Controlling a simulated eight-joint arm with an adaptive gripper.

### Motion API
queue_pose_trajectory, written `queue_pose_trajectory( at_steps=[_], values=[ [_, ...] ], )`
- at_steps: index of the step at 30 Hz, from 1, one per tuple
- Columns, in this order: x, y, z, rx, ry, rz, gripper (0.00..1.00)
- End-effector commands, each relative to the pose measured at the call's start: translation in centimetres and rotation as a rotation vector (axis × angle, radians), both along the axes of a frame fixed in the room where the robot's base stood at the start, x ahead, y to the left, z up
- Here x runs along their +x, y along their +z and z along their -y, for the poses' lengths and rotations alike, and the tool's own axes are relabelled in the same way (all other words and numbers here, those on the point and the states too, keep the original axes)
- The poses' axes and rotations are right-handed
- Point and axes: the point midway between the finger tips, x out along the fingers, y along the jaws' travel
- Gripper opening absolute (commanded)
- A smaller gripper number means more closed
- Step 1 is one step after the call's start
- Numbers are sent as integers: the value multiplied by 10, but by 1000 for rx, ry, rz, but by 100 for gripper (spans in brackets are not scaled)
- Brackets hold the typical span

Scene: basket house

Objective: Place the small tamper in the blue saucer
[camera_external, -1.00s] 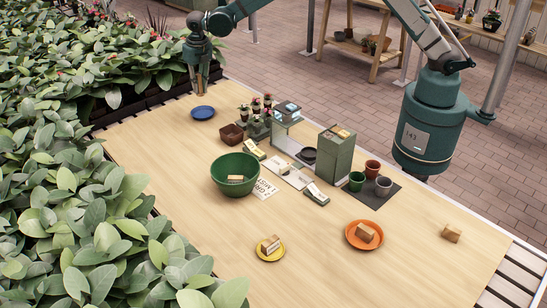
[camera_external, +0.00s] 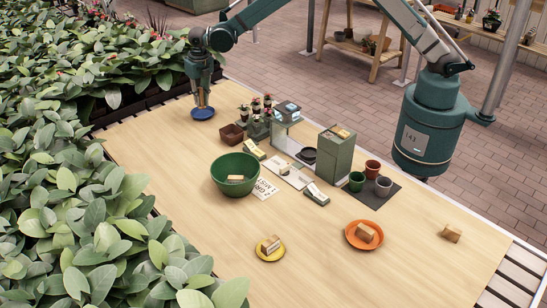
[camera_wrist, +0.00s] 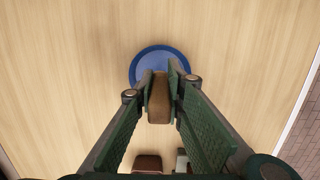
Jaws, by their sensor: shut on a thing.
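The blue saucer (camera_external: 203,114) lies at the far left end of the wooden table. My gripper (camera_external: 202,100) points down at it and is shut on a small brown wooden block, the small tamper (camera_wrist: 159,98). In the wrist view the tamper sits between the fingertips, in front of the near part of the blue saucer (camera_wrist: 148,57). In the external view the fingertips are at the saucer. I cannot tell whether the tamper touches it.
A brown square bowl (camera_external: 231,134) and small potted plants (camera_external: 258,108) stand close to the saucer. A green bowl (camera_external: 235,171), yellow saucer (camera_external: 268,256) and orange saucer (camera_external: 364,235) each hold a wooden block. Another block (camera_external: 452,235) lies at right. The table's left side is clear.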

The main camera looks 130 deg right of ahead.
Motion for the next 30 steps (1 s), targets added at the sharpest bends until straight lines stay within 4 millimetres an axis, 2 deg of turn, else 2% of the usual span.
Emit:
queue_pose_trajectory(
  at_steps=[11, 26, 27, 28, 30],
  values=[
    [0, -34, 0, 0, 0, 0, 0],
    [0, -40, 0, 0, 0, 0, 0],
    [0, -40, 0, 0, 0, 0, 15],
    [0, -40, 0, 0, 0, 0, 19],
    [0, -39, 0, 0, 0, 0, 19]
  ],
)
